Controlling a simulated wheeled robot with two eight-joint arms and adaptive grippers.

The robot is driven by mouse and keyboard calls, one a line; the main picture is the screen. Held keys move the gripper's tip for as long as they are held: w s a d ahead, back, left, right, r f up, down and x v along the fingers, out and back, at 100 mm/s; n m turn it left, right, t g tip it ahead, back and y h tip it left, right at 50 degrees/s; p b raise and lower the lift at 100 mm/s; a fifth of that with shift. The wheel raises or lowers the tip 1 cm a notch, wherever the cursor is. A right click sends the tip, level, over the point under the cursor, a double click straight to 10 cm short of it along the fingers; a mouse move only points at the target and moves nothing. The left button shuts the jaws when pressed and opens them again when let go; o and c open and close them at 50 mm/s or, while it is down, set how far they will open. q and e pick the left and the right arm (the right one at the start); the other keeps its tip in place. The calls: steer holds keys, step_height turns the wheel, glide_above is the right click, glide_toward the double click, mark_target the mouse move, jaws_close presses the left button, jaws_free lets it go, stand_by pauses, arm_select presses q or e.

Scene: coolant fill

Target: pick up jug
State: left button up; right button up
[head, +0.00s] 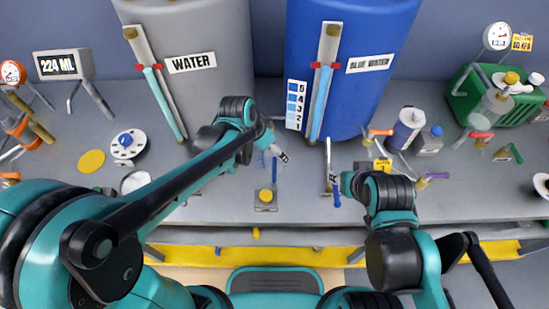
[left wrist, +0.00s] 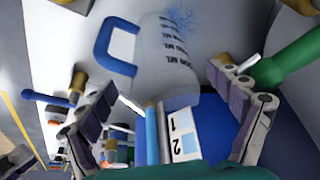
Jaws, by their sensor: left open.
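The jug is a pale, see-through vessel with printed marks and a blue handle. In the left wrist view the jug (left wrist: 168,58) lies ahead of and between the fingertips, its blue handle (left wrist: 112,45) to the left. My left gripper (left wrist: 165,90) is open, with one finger on each side and a gap to the jug. In the head view the left gripper (head: 281,154) hangs over the bench before the tanks; the jug is mostly hidden there. My right gripper (head: 340,186) is small and partly hidden by its arm, near a blue-handled tap; its jaws are unclear.
A grey water tank (head: 205,100) and a blue tank (head: 375,95) stand behind the bench, with sight tubes in front. Bottles (head: 408,128) and valves crowd the right side.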

arm_select(q)
steer(key=b+x, duration=0.1)
steer(key=x, duration=0.1)
steer(key=b+x, duration=0.2)
steer(key=x, duration=0.1)
steer(key=shift+a+f, duration=0.2)
steer(key=shift+f, duration=0.2)
arm_select(e)
step_height(320, 180, down, 3)
steer(key=shift+w+f, duration=0.1)
arm_select(q)
steer(key=shift+r, duration=0.15)
steer(key=shift+s, duration=0.1)
steer(key=c, duration=1.3)
